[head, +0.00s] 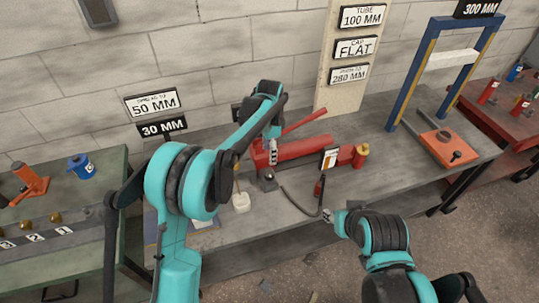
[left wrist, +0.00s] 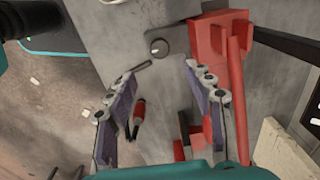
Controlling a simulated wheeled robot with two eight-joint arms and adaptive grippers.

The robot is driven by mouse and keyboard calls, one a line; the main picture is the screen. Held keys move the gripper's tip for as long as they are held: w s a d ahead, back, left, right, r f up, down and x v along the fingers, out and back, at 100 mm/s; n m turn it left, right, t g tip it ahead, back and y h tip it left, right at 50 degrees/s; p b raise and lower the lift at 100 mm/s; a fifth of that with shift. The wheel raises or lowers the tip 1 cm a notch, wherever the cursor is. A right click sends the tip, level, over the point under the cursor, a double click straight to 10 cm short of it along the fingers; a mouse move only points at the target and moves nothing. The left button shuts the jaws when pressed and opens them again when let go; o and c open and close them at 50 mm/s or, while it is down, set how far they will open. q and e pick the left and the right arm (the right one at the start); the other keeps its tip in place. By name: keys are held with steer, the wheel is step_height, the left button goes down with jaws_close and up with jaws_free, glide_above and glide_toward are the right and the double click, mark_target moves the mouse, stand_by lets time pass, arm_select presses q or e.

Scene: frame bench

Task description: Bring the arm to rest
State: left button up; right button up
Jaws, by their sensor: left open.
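My left arm reaches up from the lower left, and its gripper (head: 271,150) hangs over the bench beside a red tool with a long lever (head: 303,122). In the left wrist view the two fingers of this gripper (left wrist: 166,72) stand wide apart with nothing held between them. The red tool (left wrist: 236,75) lies beyond the right finger there. A small red-handled item (left wrist: 138,112) shows below, between the fingers, apart from them. My right arm enters at the lower right; its end (head: 340,221) is near the bench's front edge, and its fingers are too small to read.
A black hose (head: 300,206) curves along the grey bench (head: 235,222). A white block (head: 241,202) stands left of the hose. A green-topped table (head: 100,170) is at the left.

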stand_by(0.3)
arm_select(q)
steer(key=s+a+r+n+t, duration=0.4)
steer(key=s+a+r+n, duration=0.3)
steer(key=s+a+r, duration=0.6)
steer(key=s+a+f+n+t, duration=0.1)
steer(key=s+a+f+n, duration=0.1)
steer(key=s, duration=0.6)
steer(key=s+a+f+n+t, duration=0.2)
steer(key=s+n, duration=0.3)
steer(key=s, duration=0.3)
steer(key=shift+a+f+n, duration=0.3)
steer(key=shift+a+f, duration=0.05)
steer(key=shift+a, duration=0.05)
